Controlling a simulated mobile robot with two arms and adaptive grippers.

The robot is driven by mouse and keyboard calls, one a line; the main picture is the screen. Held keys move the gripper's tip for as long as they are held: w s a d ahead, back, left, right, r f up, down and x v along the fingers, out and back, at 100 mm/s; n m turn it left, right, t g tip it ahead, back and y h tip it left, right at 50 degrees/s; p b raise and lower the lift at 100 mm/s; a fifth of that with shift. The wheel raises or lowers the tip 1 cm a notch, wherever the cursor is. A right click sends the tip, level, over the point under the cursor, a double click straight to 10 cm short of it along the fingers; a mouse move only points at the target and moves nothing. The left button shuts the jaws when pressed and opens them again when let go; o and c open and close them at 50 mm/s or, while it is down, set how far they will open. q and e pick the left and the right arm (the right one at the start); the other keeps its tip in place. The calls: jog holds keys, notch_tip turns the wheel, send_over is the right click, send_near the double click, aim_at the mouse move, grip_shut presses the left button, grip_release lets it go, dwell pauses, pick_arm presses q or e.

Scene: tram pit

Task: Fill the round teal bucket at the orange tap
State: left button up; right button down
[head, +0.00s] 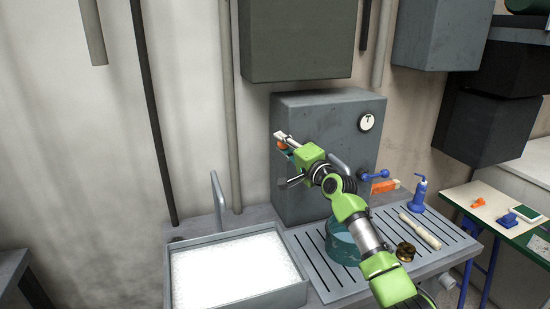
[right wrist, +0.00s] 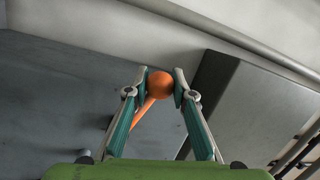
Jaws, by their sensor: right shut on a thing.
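The round teal bucket (head: 341,250) stands on the slatted draining board, partly hidden behind my right arm. I cannot tell whether water is in it. My right gripper (head: 281,141) is at the left front of the grey wall box. It is shut on an orange ball knob, which shows between its fingertips in the right wrist view (right wrist: 160,84). An orange rod (right wrist: 143,112) runs from the knob down towards the box. A grey spout (head: 338,162) shows behind my arm, above the bucket; no running water is visible. My left gripper is not in view.
A sink full of white foam (head: 238,266) is at the left. Right of the bucket are a brush-like pale tool (head: 420,231), a brass piece (head: 405,251) and a blue bottle (head: 418,195). A blue valve (head: 372,175) is on the grey box (head: 300,185). A dark cabinet (head: 300,40) hangs above.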

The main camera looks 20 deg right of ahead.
jog(key=shift+d+r+m+p, duration=0.25)
jog(key=shift+d+r+m, duration=0.05)
jog(key=shift+r+m, duration=0.35)
jog(key=shift+d+r+m+p, duration=0.3)
jog(key=shift+r+m, duration=0.25)
jog(key=shift+m, duration=0.2)
jog(key=c, duration=1.7)
grip_release()
jog(key=v, duration=1.2)
jog(key=shift+f, duration=0.25)
